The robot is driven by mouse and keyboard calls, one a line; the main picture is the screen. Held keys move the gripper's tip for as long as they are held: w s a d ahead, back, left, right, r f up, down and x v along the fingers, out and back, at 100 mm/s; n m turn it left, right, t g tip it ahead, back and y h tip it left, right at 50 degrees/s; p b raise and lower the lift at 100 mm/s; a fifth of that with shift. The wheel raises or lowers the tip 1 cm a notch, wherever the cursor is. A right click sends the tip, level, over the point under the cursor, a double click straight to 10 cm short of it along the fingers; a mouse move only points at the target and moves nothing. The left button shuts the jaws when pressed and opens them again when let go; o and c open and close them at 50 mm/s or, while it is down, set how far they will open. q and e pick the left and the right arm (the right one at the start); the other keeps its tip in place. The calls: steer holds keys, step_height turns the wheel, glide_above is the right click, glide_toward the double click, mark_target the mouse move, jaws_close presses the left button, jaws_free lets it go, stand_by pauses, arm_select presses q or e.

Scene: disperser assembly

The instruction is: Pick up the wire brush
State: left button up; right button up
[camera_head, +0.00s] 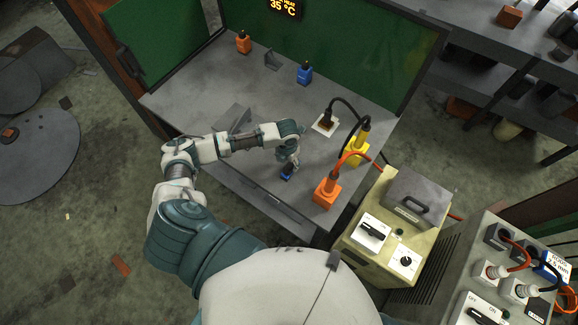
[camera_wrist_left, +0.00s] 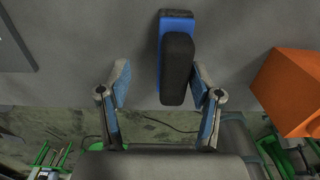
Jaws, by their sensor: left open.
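A blue and black object, which looks like the wire brush (camera_wrist_left: 177,60), lies on the grey table in the left wrist view. Its blue part is at the far end and its black part is toward me. My left gripper (camera_wrist_left: 160,88) is open, with one blue-padded finger on each side of the black end. The right finger is closer to it than the left one. In the head view the left gripper (camera_head: 289,166) is low over the table near its front edge, and a small dark blue piece of the brush (camera_head: 286,173) shows there. My right gripper is out of view.
An orange block (camera_head: 327,193) with a cable stands right of the gripper and also shows in the left wrist view (camera_wrist_left: 293,90). A yellow block (camera_head: 356,152), a blue block (camera_head: 304,75) and an orange block (camera_head: 243,44) stand farther back. A beige machine (camera_head: 352,238) is at the right.

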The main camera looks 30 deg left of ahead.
mark_target(290, 164)
arm_select(q)
steer(key=f, duration=0.1)
steer(key=d+f, duration=0.1)
steer(key=f, duration=0.1)
steer(key=shift+f, duration=0.2)
steer(key=shift+d+r, duration=0.1)
steer(key=shift+d, duration=0.6)
steer(key=shift+c, duration=0.4)
steer(key=c, duration=0.4)
steer(key=shift+a, duration=0.2)
steer(key=c, duration=0.4)
steer(key=shift+a, duration=0.25)
jaws_close()
steer(key=shift+a, duration=0.2)
steer(key=shift+s+a, duration=0.1)
steer(key=shift+a, duration=0.05)
steer(key=shift+r, duration=0.15)
steer(key=r, duration=0.9)
steer(key=shift+d, duration=0.4)
steer(key=shift+r, duration=0.3)
steer(key=shift+a, duration=0.2)
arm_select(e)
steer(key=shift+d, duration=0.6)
